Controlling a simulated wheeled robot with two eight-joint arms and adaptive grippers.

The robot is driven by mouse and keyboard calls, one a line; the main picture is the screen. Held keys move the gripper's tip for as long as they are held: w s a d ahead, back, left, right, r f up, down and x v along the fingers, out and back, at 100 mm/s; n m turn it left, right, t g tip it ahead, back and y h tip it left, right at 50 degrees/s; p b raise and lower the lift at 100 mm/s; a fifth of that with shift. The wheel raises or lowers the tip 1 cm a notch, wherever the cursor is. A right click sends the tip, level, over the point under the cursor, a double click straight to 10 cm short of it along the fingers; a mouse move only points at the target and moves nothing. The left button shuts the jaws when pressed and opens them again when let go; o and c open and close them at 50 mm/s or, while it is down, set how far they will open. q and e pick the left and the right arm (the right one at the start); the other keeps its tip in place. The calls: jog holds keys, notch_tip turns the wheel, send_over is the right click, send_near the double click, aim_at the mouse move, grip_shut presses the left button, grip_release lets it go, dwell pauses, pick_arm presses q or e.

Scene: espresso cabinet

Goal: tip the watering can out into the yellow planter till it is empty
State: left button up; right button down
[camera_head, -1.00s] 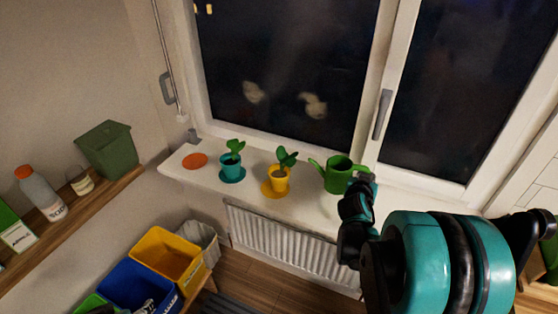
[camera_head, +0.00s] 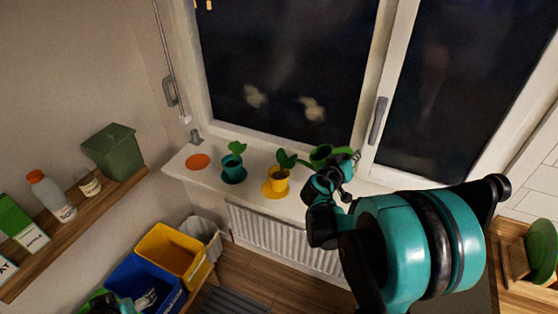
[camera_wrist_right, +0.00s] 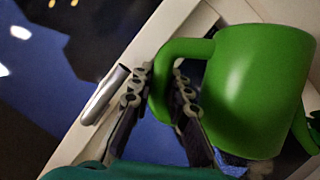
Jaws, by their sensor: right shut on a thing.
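The green watering can (camera_head: 321,153) is at the window, just right of the yellow planter (camera_head: 278,181). My right gripper (camera_head: 342,168) is shut on its handle. The wrist view shows the handle between the fingers (camera_wrist_right: 160,98) and the can's smooth green body (camera_wrist_right: 258,90) beside them. Part of the spout (camera_wrist_right: 304,130) shows at that view's right edge. My gripper hides the can's lower side in the head view, so I cannot tell its height over the sill. The yellow planter holds a leafy plant and stands upright on a yellow saucer (camera_head: 270,194). My left gripper's fingers do not show.
A teal planter (camera_head: 232,169) stands left of the yellow one on the white sill (camera_head: 203,175). An orange disc (camera_head: 198,161) lies farther left. The window handle (camera_head: 377,121) is close to my right gripper. Bins and a shelf (camera_head: 85,215) are at lower left.

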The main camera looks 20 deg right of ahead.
aim_at(344, 149)
jog(key=shift+w+a+r+n+h+p, duration=0.25)
jog(key=shift+w+a+r, duration=0.2)
jog(key=shift+r, duration=0.25)
jog(key=shift+w+a+r+n+h+p, duration=0.15)
jog(key=shift+w+a+r+n+p, duration=0.2)
jog(key=shift+a+r, duration=0.25)
jog(key=shift+n+h, duration=0.4)
jog(key=shift+n, duration=0.5)
jog(key=shift+w+a+r+p, duration=0.2)
jog(key=shift+w+a+r, duration=0.1)
jog(key=shift+r, duration=0.25)
jog(key=shift+w+a+r+p, duration=0.2)
jog(key=shift+a+r+p, duration=0.05)
jog(key=shift+r, duration=0.3)
jog(key=shift+w+a+r+p, duration=0.2)
jog(key=shift+w+a+r, duration=0.1)
jog(key=shift+r, duration=0.25)
jog(key=shift+w+a+r, duration=0.15)
jog(key=shift+a+r, duration=0.05)
jog(key=shift+r, duration=0.2)
jog(key=shift+n, duration=0.3)
